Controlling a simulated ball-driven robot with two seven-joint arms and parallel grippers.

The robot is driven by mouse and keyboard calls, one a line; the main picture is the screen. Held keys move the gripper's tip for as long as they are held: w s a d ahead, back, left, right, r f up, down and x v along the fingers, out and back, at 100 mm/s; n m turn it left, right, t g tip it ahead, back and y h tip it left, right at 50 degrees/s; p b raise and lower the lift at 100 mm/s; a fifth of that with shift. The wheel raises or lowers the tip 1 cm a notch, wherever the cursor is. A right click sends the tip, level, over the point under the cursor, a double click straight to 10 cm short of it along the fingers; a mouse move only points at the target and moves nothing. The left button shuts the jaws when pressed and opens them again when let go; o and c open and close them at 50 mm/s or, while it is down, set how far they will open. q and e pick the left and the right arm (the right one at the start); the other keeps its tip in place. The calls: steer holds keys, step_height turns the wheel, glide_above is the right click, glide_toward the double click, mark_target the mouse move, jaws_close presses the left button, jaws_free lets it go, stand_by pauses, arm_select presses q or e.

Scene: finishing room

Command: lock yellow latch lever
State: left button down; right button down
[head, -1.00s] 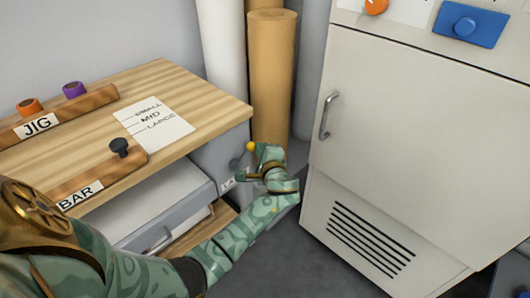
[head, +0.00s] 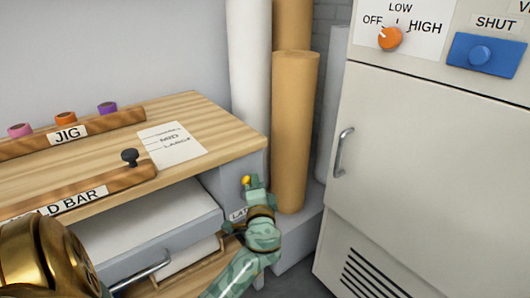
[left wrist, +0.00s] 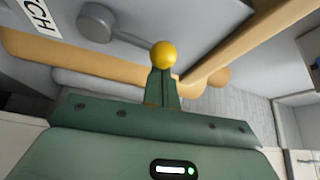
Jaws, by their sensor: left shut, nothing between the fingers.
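The latch lever shows its yellow ball knob (head: 246,181) on the grey end face of the bench, above a partly hidden label. In the left wrist view the yellow knob (left wrist: 163,54) sits at the end of a grey arm running from a round grey pivot (left wrist: 97,22). My left gripper (head: 254,184) is shut with nothing held. Its fingertips are right beside the knob in the head view. In the left wrist view the shut fingers (left wrist: 161,82) end just below the knob; I cannot tell if they touch it. My right gripper is not in view.
The wooden bench (head: 215,125) with a drawer handle (head: 140,272) is at left. Tan rolls (head: 295,130) stand upright just behind the latch. A pale cabinet (head: 430,160) with a metal handle fills the right. A narrow floor gap lies between bench and cabinet.

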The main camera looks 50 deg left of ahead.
mark_target(243, 184)
arm_select(q)
steer(key=shift+s+a+f, duration=0.1)
steer(key=shift+s+f, duration=0.1)
steer(key=shift+s, duration=0.75)
steer(key=shift+s+a+f, duration=0.1)
steer(key=shift+s+f, duration=0.1)
steer(key=shift+s, duration=0.75)
steer(key=shift+s+f+b, duration=0.15)
steer(key=shift+b, duration=0.15)
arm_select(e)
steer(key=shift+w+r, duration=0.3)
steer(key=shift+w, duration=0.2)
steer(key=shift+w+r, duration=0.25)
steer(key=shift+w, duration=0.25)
